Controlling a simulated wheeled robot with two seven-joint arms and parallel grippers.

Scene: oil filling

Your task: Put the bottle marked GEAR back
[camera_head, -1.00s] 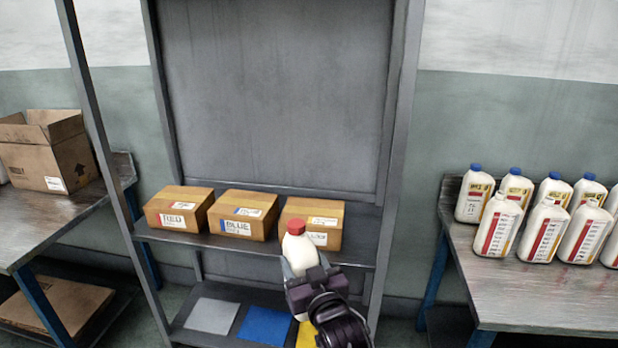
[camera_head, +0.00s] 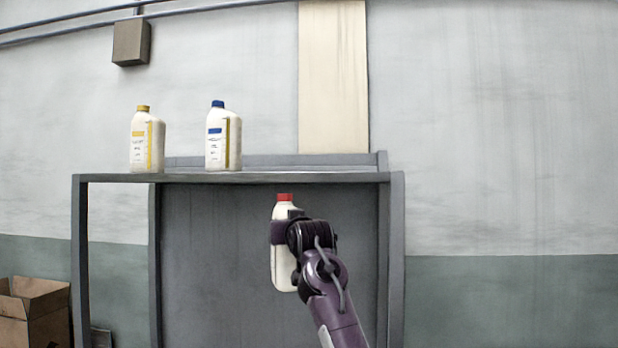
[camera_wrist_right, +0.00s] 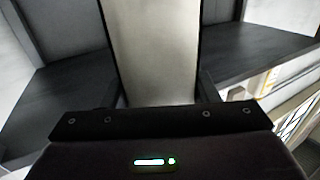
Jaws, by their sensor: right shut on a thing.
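My right gripper (camera_head: 290,232) is shut on a white bottle (camera_head: 283,273) with a red cap. It holds the bottle upright in front of the grey rack's back panel, just below the top shelf (camera_head: 262,177). The bottle's label is hidden, so I cannot read a GEAR mark. In the right wrist view the pale bottle (camera_wrist_right: 152,50) fills the middle between the fingers. A yellow-capped bottle (camera_head: 147,142) and a blue-capped bottle (camera_head: 223,138) stand upright on the top shelf, to the left. My left gripper is not in view.
The top shelf is bare to the right of the blue-capped bottle. The rack's right post (camera_head: 397,260) stands close to my arm. An open cardboard box (camera_head: 35,312) is at the lower left. A grey box (camera_head: 131,42) hangs on the wall above.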

